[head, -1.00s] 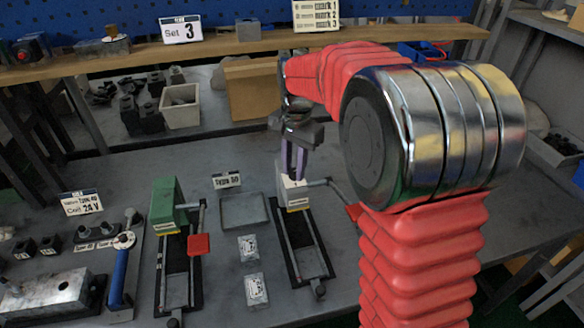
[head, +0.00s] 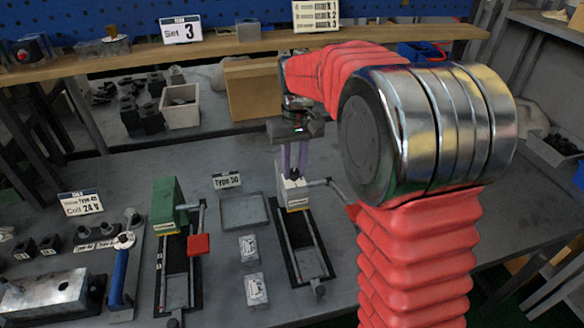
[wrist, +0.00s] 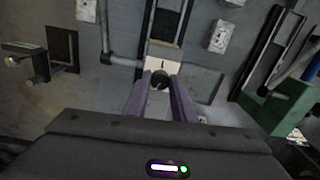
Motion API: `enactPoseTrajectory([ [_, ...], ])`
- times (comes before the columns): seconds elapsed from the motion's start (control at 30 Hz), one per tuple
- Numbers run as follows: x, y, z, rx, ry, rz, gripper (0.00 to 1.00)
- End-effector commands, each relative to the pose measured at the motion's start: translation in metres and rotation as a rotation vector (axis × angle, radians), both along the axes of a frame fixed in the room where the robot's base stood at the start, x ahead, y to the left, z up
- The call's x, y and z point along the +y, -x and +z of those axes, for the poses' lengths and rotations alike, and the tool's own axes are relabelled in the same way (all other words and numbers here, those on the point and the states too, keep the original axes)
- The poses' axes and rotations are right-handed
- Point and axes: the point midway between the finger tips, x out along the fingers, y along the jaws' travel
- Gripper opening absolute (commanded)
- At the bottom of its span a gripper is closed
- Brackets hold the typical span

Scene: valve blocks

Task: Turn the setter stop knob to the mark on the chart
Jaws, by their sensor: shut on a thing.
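The setter is the white block (head: 294,193) on a dark rail frame at the middle right of the bench. My gripper (head: 295,172) points down at its top, with its purple fingers around the knob. In the wrist view the dark round stop knob (wrist: 159,79) sits between the fingertips of my gripper (wrist: 160,88), which is shut on it. The white face with a small dark mark (wrist: 163,64) shows just beyond the knob. The chart (head: 316,14) listing marks 1, 2 and 3 stands on the shelf, and a sign (head: 181,29) reads "Set 3".
A green block (head: 166,203) on a similar rail with a red tab (head: 198,244) stands to the left. A shallow grey tray (head: 243,210) and two small labelled plates (head: 250,248) lie between. A pipe (head: 330,183) runs off the white block's right side.

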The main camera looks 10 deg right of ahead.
Motion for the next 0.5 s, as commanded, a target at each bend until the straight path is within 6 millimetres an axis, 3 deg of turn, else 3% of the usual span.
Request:
enactPoseTrajectory([
  [0.5,-0.0003,-0.0043,0.003,-0.014,0.003,0.359,0.01],
])
